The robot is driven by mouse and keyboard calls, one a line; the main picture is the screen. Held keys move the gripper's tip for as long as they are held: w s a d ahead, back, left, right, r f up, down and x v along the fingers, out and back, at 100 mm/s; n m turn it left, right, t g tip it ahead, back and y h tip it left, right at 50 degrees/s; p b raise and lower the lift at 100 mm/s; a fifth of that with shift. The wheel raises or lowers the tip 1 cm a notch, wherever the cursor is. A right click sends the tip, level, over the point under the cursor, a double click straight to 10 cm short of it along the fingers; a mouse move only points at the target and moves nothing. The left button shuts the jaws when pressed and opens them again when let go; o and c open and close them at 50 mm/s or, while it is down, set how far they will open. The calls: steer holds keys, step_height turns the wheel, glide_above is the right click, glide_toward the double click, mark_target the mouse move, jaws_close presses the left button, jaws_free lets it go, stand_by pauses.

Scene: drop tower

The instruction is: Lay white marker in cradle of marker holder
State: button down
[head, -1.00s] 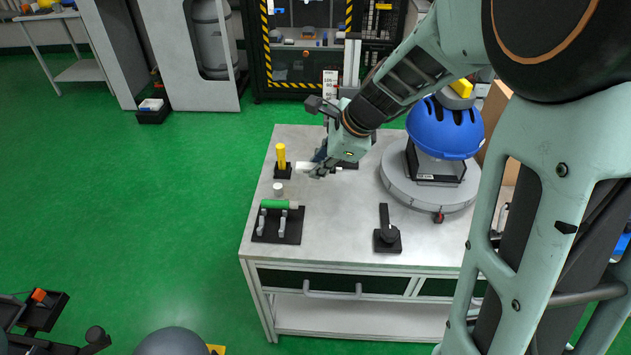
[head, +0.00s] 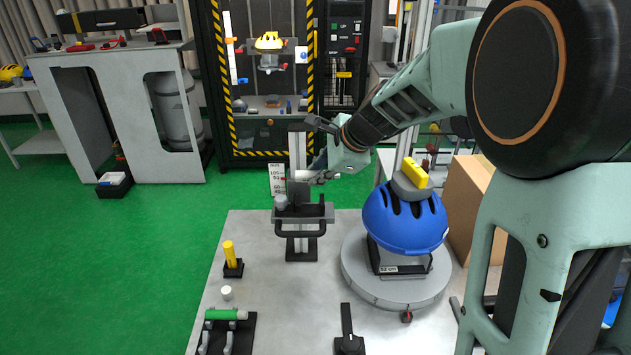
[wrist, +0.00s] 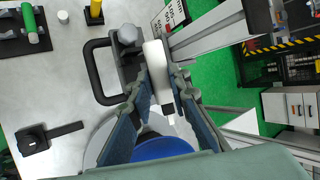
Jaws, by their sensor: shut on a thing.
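My gripper (head: 318,174) is shut on the white marker (wrist: 157,72), whose body lies between the two fingers in the wrist view. The marker has a dark band and narrow pale tip at its lower end there. In the head view its pale end shows left of my gripper. A post with a black carriage, handle and grey knob (head: 303,213) stands at the bench's far edge; it appears to be the marker holder. Its bracket (wrist: 128,66) is just left of the marker in the wrist view. The cradle is not clear, and I cannot tell whether marker and bracket touch.
A blue helmet (head: 404,218) sits on a round turntable right of the post. A black rack (head: 248,332) with a green cylinder (head: 221,314), a white cylinder (head: 226,293) and a yellow-handled item (head: 230,254) stand at left. The bench (head: 280,280) is bare in the middle.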

steer(key=shift+f+b, duration=2.65)
steer(key=shift+f, duration=0.3)
steer(key=shift+f, duration=0.15)
steer(key=c, duration=1.7)
jaws_free()
steer(key=shift+c, duration=0.2)
steer(key=v, duration=1.2)
